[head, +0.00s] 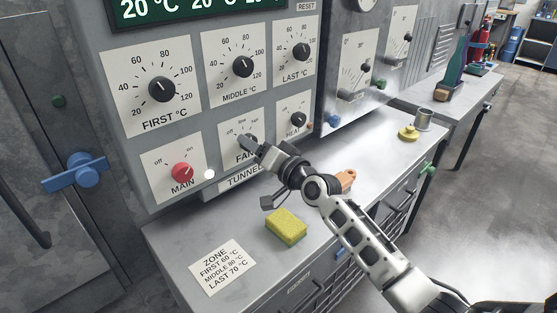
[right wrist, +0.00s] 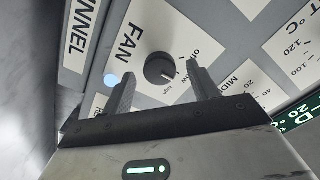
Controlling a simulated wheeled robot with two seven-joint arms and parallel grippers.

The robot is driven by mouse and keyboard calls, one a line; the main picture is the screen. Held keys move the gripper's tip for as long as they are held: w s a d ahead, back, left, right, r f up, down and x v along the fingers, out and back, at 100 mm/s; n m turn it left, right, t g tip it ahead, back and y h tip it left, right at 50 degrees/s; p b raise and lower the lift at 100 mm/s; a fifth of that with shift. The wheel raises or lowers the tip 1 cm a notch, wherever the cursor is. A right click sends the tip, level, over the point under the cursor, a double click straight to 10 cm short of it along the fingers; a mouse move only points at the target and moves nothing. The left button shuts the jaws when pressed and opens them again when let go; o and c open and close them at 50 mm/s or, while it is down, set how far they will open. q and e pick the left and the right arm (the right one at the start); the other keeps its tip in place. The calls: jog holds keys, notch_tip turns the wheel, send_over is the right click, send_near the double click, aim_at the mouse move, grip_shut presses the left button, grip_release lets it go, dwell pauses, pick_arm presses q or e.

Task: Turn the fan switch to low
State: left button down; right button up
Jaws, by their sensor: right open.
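The fan switch is a round dark knob (right wrist: 160,68) on a white plate marked FAN, with off, low and high printed around it; the plate (head: 226,142) also shows in the head view. A pale mark on the knob's face points roughly toward the high side in the right wrist view, but I cannot tell its exact setting. My right gripper (head: 248,146) is open at the plate and hides most of the knob in the head view. In the right wrist view its two fingers (right wrist: 161,75) stand on either side of the knob, with gaps showing. My left gripper is not in view.
A red MAIN knob (head: 182,173) and a white lamp (head: 209,174) are left of the fan plate. The heater knob (head: 298,120) is close on the right. Below, a yellow sponge (head: 286,227) and a label card (head: 222,266) lie on the grey bench.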

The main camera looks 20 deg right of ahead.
jog(key=b+v, duration=0.1)
jog(key=v, duration=1.4)
jog(key=s+a+f+n+g+h, duration=0.2)
jog(key=s+a+f+n+g, duration=0.4)
jog(key=s+f, duration=0.45)
jog(key=s+d+f+n+g+h, duration=0.1)
jog(key=s+f+g+h, duration=0.2)
jog(key=s, duration=0.4)
jog(key=s+d+f+g+h, duration=0.1)
jog(key=s+f+g, duration=0.25)
jog(key=s, duration=0.35)
jog(key=w+a+f+t+y, duration=0.2)
jog(key=w+a+f+t, duration=0.3)
jog(key=w+f, duration=0.1)
jog(key=shift+f+n+t+y, duration=0.25)
jog(key=shift+n+t+y, duration=0.05)
jog(key=shift+t+y, duration=0.1)
jog(key=shift+w+a, duration=0.1)
